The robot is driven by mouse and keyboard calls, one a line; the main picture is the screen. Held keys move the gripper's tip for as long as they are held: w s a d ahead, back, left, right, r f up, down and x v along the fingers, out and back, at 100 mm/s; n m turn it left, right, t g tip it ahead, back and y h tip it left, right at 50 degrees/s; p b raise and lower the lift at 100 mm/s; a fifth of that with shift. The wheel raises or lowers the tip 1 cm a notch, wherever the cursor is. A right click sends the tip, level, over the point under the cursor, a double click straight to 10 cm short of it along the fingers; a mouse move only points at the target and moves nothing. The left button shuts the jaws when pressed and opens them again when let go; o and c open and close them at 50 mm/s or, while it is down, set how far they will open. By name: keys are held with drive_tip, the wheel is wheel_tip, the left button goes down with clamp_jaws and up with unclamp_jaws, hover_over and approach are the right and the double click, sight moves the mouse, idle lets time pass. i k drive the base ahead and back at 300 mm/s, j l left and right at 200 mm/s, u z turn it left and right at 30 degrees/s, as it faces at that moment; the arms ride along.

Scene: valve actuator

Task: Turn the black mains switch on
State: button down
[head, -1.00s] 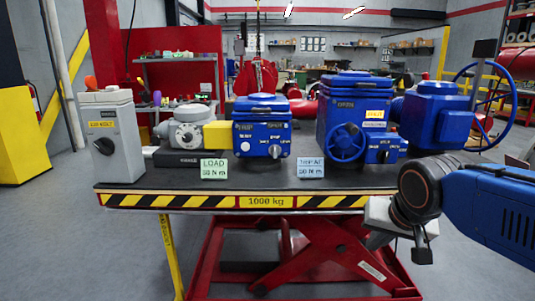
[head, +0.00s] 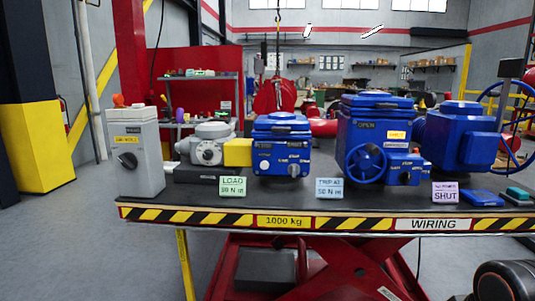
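The black mains switch (head: 127,160) is a round rotary knob on the front of a pale grey upright box (head: 146,165), at the left end of the table. A yellow label (head: 125,140) sits above the knob; its text is too small to read surely. The knob's handle looks tilted, but I cannot tell its on or off position. My arm (head: 505,281) shows only at the bottom right corner, far from the switch. My gripper is out of the frame.
Blue actuators (head: 281,150) (head: 374,140) stand along the lift table (head: 295,205), with a grey unit (head: 207,143) beside the switch box. Small cards reading LOAD (head: 233,186) and SHUT (head: 445,192) stand near the front edge. Floor left of the table is clear.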

sight(129, 162)
drive_tip(key=u, duration=1.3)
